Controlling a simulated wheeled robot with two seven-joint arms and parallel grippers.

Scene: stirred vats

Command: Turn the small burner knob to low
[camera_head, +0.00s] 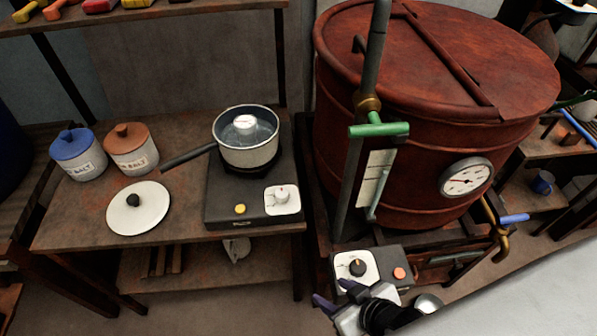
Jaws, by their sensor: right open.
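The small burner (222,210) is a dark box on the table with a saucepan (248,152) standing on its hot plate. Its knob (282,195) is pale and sits on a white dial plate at the front right of the box. The dial marks are too small to read. A yellow button (240,209) is to the left of the knob. My right gripper (334,292) is open at the bottom of the view, below and right of the burner, apart from the knob. My left gripper is out of view.
A large red vat (400,120) with a gauge (466,178) and green-handled lever (378,129) stands right of the burner. A control box (357,266) with a black knob is near my right gripper. A white lid (138,207) and two salt jars are on the table (185,200).

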